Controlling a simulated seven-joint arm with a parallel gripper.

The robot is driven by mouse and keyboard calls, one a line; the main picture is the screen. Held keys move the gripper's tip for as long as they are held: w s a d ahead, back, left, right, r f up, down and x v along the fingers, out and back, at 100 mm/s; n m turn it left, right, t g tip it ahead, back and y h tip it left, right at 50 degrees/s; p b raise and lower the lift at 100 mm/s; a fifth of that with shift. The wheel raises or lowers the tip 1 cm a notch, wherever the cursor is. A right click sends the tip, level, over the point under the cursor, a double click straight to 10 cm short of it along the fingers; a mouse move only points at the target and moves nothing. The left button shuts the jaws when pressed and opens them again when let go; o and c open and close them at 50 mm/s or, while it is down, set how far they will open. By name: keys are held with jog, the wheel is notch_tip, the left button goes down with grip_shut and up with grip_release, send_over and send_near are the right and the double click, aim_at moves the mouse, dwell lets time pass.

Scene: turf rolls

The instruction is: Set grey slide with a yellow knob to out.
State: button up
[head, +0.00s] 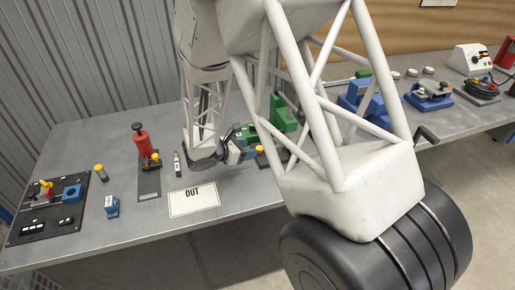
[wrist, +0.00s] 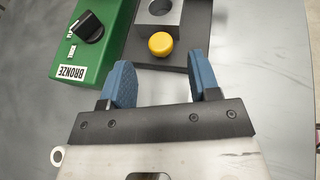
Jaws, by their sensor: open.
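The grey slide (wrist: 160,12) shows at the top of the wrist view on a dark base, with a round yellow knob (wrist: 162,45) at its near end. My gripper (wrist: 161,70) is open, with one blue finger on each side of the space just short of the knob. Nothing is held, and no contact with the knob shows. In the head view my gripper (head: 243,147) is beside a small yellow knob (head: 261,150), partly hidden by my arm. A white card reading OUT (head: 193,198) lies at the front of the bench.
A green box labelled BRONZE (wrist: 88,45), with a black rotary knob, stands just left of the slide. The bench right of the slide is clear in the wrist view.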

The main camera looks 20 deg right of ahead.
aim_at(259, 148)
jog(key=shift+x, duration=2.6)
grip_shut()
